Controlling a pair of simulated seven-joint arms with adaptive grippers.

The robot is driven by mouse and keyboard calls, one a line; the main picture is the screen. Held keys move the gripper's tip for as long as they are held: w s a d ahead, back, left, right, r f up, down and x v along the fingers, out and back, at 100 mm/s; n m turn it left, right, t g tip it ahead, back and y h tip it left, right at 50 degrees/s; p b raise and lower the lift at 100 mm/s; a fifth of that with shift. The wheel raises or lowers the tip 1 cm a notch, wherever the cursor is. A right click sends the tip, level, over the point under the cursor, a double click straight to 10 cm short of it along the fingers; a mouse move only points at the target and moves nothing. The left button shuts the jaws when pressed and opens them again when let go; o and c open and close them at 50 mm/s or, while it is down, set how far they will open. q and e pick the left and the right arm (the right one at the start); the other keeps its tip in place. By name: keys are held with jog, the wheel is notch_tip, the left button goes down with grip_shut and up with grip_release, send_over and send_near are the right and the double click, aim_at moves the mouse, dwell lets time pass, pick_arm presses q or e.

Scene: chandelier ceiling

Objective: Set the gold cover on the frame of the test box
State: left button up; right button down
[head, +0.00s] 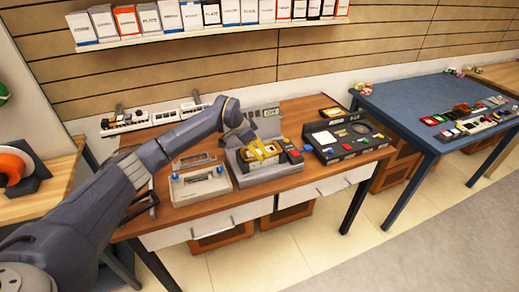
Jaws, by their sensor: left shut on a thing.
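My left arm reaches in from the left, and its gripper (252,141) is over the grey test box (240,174) on the wooden table. The gripper is shut on the gold cover (265,151), a small yellow-gold piece. The cover is at the top of the test box, close above its frame; I cannot tell whether it touches. The gripper's dark fingers and the cover hide part of the frame. A raised grey panel with a small display (270,112) stands at the back of the box. My right gripper is not in view.
A light grey tray-like fixture (201,188) sits left of the test box. A black console (345,138) with coloured parts sits right of it. A white rack (150,118) lies at the back left. A blue table (400,103) stands to the right, and a shelf of boxes (205,34) hangs above.

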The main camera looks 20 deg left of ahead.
pick_arm(q)
jog(key=o, duration=1.2)
jog(key=shift+r, duration=0.15)
jog(key=shift+r, duration=2.85)
